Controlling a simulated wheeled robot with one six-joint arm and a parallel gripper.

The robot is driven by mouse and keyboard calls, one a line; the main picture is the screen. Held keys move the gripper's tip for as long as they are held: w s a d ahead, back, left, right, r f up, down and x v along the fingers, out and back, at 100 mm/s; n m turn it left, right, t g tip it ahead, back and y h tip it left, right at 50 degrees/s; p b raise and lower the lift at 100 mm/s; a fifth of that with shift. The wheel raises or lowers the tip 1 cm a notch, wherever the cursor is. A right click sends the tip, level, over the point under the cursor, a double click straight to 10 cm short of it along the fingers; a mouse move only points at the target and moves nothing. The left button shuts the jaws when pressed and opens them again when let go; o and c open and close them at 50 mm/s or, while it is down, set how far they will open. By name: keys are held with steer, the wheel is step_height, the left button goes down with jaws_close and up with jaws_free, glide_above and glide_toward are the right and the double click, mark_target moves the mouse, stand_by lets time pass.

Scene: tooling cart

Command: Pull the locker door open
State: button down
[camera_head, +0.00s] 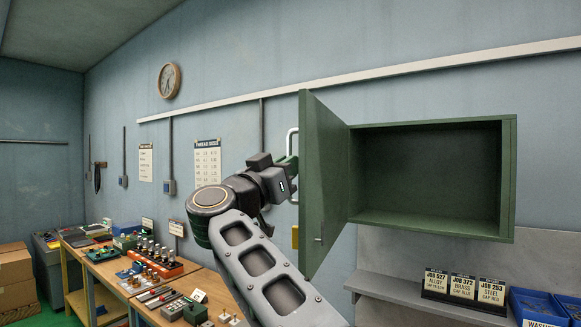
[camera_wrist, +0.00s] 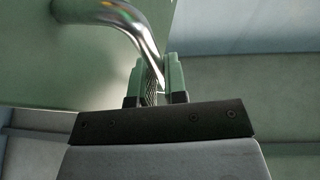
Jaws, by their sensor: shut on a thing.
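The green locker (camera_head: 430,175) is mounted on the wall, and its inside is empty. Its door (camera_head: 322,185) stands wide open, swung out to the left. A shiny metal bar handle (camera_head: 292,141) is on the door's outer face. In the wrist view the handle (camera_wrist: 140,30) curves down between the green fingers of my gripper (camera_wrist: 158,82). My gripper is shut on the handle. In the head view my gripper (camera_head: 284,170) is at the left of the door, and its fingertips are partly hidden by my wrist.
A workbench (camera_head: 190,280) with tools and small parts stands at the lower left. Cardboard boxes (camera_head: 14,270) stand at the far left.

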steer(key=shift+a, duration=0.1)
steer(key=c, duration=1.2)
jaws_free()
steer(key=shift+w, duration=0.15)
steer(key=shift+o, duration=0.2)
steer(key=b+v, duration=0.4)
steer(key=v, duration=1)
